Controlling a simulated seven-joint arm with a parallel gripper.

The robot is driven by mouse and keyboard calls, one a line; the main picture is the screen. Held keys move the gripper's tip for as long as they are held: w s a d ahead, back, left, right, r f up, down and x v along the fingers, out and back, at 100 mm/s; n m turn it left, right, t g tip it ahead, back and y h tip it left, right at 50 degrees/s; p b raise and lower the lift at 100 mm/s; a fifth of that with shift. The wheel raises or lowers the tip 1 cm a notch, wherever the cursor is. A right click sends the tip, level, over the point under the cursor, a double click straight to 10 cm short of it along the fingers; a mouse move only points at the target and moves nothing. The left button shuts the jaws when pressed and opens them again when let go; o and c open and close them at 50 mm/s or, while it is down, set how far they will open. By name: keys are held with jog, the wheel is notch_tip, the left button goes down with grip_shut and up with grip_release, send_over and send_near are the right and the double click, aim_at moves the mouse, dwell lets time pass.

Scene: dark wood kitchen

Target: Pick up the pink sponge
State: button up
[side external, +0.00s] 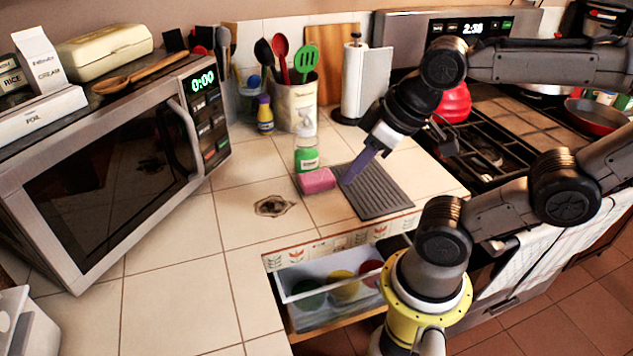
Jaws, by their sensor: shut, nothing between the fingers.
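The pink sponge (317,180) lies flat on the tiled counter, in front of the green soap bottle and at the left edge of the grey ribbed mat. My gripper (348,182) points down and to the left over the mat, a little right of the sponge. Its fingers are shut with nothing between them. The fingertips look apart from the sponge, but their exact height above the mat is hard to tell.
The soap bottle (306,150) stands right behind the sponge. The ribbed mat (385,195) lies to the right. A utensil holder (293,103) and paper towel roll (355,85) stand behind. A microwave (120,165) is at left. An open drawer (330,292) is below.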

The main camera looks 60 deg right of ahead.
jog(key=o, duration=1.2)
jog(key=shift+w, duration=0.1)
jog(key=n+g+y, duration=0.2)
jog(key=n+y, duration=0.1)
jog(key=n, duration=0.6)
send_over(326, 174)
jog(key=s+d, duration=0.3)
jog(key=s, duration=0.1)
notch_tip(326, 174, down, 4)
jog(key=x, duration=1.4)
jog(key=shift+s+d+f, duration=0.15)
jog(key=shift+s+d, duration=0.05)
jog(key=shift+d, duration=0.1)
